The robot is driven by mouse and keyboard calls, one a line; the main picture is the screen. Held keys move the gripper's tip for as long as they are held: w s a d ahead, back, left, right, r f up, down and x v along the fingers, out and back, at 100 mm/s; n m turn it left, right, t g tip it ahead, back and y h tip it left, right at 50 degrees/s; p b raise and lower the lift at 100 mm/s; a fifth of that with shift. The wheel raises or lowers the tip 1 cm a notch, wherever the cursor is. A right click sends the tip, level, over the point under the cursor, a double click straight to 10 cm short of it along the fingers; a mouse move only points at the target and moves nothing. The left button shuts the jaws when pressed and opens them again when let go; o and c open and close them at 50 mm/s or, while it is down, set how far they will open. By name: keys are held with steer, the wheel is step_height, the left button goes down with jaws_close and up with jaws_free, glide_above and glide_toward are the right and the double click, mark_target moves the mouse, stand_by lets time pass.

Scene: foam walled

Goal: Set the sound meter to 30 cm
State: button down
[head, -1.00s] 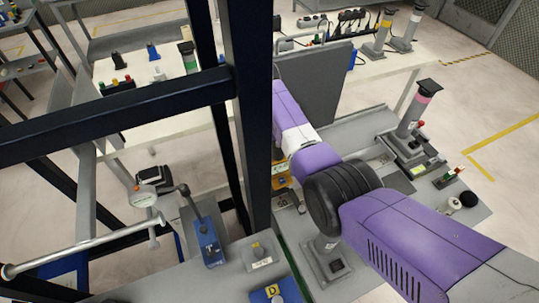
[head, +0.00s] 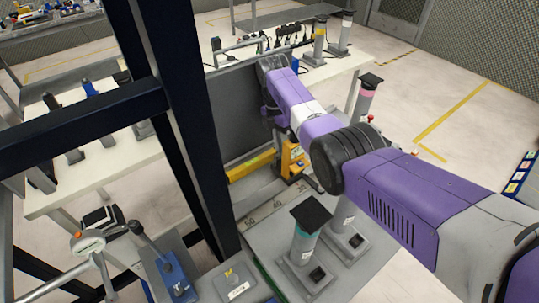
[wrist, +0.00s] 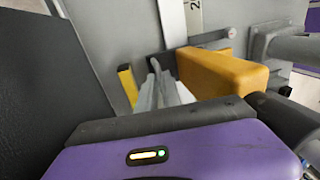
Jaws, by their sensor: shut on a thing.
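The orange-yellow sound meter (head: 292,158) stands by the numbered scale (head: 277,202), partly behind my arm in the head view. The scale shows 50, 40 and 30 along its strip. In the wrist view the meter's orange body (wrist: 230,74) fills the middle right, with a white ruled strip (wrist: 194,18) marked with a 2 behind it. My gripper (wrist: 163,85) has its grey fingers close together beside the orange body, at a small dark part that I take as the meter's. The exact contact and the meter's reading on the scale are hidden.
A dark panel (head: 235,115) stands left of the meter, with a yellow bar (head: 251,165) at its foot. Posts on bases, one with a teal band (head: 306,235), stand at the bench front. A dark frame upright (head: 190,120) rises at the left.

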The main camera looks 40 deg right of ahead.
steer(key=shift+d+r, duration=0.1)
steer(key=shift+d, duration=0.2)
steer(key=c, duration=1.5)
jaws_free()
steer(key=shift+w+r+b, duration=0.2)
steer(key=shift+w+r, duration=0.05)
steer(key=shift+r, duration=1)
steer(key=shift+w+r+b, duration=0.15)
steer(key=shift+w+r, duration=0.15)
steer(key=shift+r, duration=1)
steer(key=shift+w+r+b, duration=0.2)
steer(key=shift+w+r, duration=0.05)
steer(key=shift+r, duration=1)
